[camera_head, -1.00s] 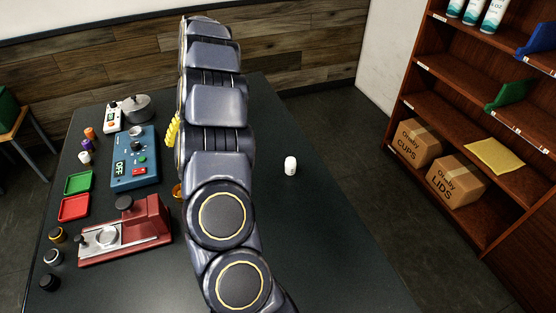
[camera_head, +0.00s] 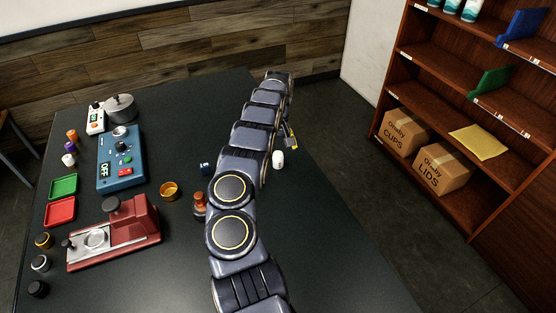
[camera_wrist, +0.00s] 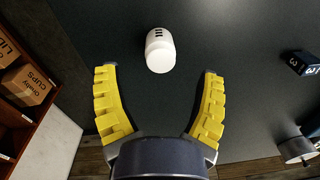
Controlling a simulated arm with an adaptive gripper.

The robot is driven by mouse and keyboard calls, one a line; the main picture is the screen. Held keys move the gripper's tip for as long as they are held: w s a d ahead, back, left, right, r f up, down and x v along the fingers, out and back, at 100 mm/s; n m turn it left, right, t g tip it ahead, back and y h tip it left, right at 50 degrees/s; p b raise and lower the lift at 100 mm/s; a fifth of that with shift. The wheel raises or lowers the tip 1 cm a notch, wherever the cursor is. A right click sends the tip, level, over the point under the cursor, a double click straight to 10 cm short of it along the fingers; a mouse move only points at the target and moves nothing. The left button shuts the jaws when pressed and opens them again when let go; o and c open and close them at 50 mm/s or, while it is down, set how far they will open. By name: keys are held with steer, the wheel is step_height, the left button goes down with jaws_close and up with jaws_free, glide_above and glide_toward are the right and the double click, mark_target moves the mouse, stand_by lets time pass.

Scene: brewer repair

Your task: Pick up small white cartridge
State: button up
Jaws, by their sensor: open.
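The small white cartridge (camera_head: 278,158) is on the dark table, just right of my arm in the head view. In the wrist view the white cartridge (camera_wrist: 160,50) shows dark marks on its side and lies ahead of the fingertips, near the middle between them. My gripper (camera_wrist: 158,76) has yellow ridged fingers spread wide with nothing between them. In the head view only a little of my gripper (camera_head: 291,143) shows beside the arm, close to the cartridge. It is not touching the cartridge in the wrist view.
A blue device (camera_head: 121,158), a red press (camera_head: 118,232), a green tray (camera_head: 63,187) and a red tray (camera_head: 60,212) stand on the left. An orange ring (camera_head: 169,191), an orange-brown piece (camera_head: 199,206) and a dark blue block (camera_head: 206,169) are nearer my arm. The table's right part is clear.

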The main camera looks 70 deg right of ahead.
mark_target(278, 153)
step_height(278, 153, down, 4)
steer(key=shift+r, duration=0.1)
jaws_close()
steer(key=shift+w, duration=0.1)
steer(key=shift+r, duration=0.45)
step_height(278, 153, up, 2)
steer(key=shift+r, duration=0.2)
steer(key=s+a+r, duration=0.5)
steer(key=a+r, duration=0.4)
steer(key=a, duration=0.4)
steer(key=shift+r, duration=0.35)
